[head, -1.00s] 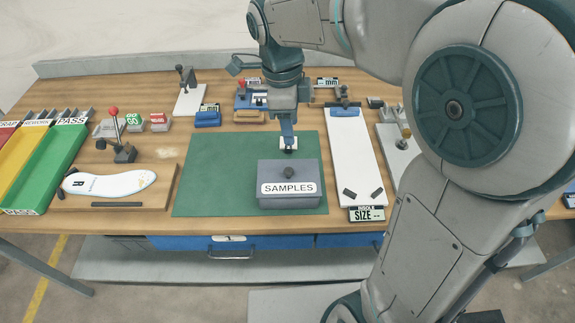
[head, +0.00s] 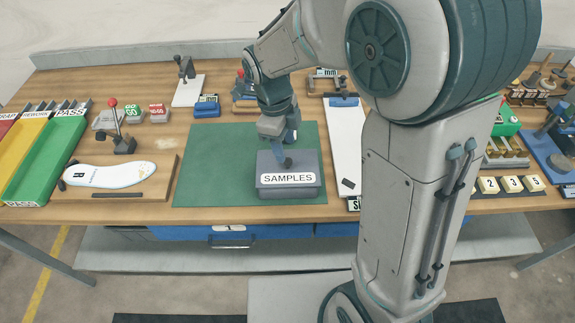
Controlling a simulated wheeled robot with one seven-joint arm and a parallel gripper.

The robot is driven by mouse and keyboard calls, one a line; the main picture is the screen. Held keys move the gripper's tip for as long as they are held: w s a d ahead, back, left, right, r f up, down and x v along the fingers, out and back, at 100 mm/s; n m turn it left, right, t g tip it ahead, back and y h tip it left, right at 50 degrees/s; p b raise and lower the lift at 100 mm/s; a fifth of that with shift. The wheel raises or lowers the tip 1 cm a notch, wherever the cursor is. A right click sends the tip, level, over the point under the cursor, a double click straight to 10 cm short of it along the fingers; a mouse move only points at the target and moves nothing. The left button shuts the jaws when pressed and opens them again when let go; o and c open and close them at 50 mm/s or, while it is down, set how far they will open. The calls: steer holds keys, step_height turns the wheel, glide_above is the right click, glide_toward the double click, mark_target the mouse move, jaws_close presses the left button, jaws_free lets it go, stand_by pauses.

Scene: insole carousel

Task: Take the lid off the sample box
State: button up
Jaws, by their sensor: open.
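The sample box (head: 262,187) is a grey box with a white SAMPLES label, standing on the green mat (head: 205,160) near the front of the bench. Its lid (head: 306,162) is on, with a dark round knob (head: 286,164) in the middle of the top. My gripper (head: 283,162) points down over the lid, with its fingertips at the knob. The jaws are open. I cannot tell whether the fingers straddle the knob or touch it, since the hand partly covers it.
A white insole (head: 110,175) lies on a board to the left, beside green, yellow and red trays (head: 45,160). A white clipboard (head: 343,140) lies right of the mat, partly behind my arm. The mat's left part is clear.

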mark_target(287, 160)
steer(key=f, duration=0.4)
steer(key=shift+s+d+f+p, duration=0.25)
steer(key=shift+s+p, duration=0.05)
steer(key=shift+p, duration=0.1)
jaws_close()
steer(key=shift+r, duration=0.2)
